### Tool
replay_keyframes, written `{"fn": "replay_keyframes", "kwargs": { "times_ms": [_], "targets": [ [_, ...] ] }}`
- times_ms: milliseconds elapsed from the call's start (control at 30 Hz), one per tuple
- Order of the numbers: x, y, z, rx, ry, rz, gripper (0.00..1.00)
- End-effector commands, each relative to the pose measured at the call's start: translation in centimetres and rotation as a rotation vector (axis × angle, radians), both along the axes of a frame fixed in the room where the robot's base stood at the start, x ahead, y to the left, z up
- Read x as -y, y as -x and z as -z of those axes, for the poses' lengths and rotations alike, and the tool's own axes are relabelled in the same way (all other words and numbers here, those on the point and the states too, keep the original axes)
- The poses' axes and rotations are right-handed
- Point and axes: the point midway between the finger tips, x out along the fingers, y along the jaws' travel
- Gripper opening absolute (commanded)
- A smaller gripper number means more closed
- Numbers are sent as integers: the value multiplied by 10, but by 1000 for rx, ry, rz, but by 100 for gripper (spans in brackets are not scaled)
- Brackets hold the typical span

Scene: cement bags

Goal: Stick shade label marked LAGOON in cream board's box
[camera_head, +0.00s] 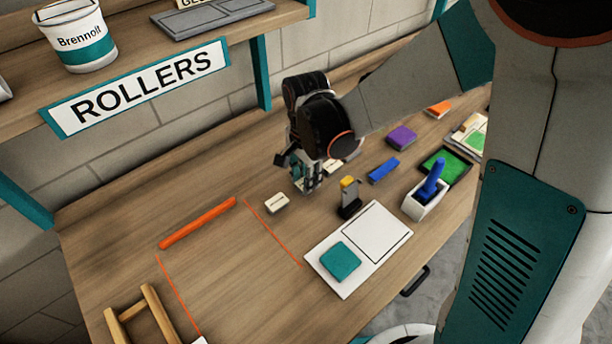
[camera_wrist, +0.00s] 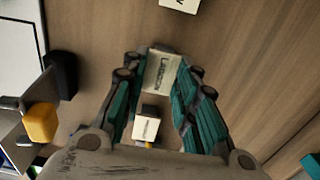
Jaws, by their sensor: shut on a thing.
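My gripper (camera_head: 306,186) is over the middle of the bench, pointing down. In the wrist view its teal-sided fingers (camera_wrist: 158,78) are shut on the cream label block marked LAGOON (camera_wrist: 160,74). In the head view the fingers mostly hide this label, and I cannot tell its height above the bench. The cream board (camera_head: 342,283) lies flat at the front, right of my gripper. Its black-outlined box (camera_head: 372,231) is empty, and a teal square (camera_head: 340,261) lies on the board beside the box. The board's edge also shows in the wrist view (camera_wrist: 16,50).
Another label block (camera_head: 277,203) lies left of my gripper, and one (camera_head: 332,166) behind it. A black stand with a yellow top (camera_head: 349,196) is between my gripper and the board. A white holder (camera_head: 424,205) with a blue handle stands right. An orange stick (camera_head: 198,223) lies left.

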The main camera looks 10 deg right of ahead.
Motion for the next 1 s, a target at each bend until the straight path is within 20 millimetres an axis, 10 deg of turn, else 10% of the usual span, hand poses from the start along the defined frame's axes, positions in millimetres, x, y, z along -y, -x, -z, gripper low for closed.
{"fn": "replay_keyframes", "kwargs": {
  "times_ms": [1000],
  "targets": [
    [0,0,-28,0,0,0,8]
  ]
}}
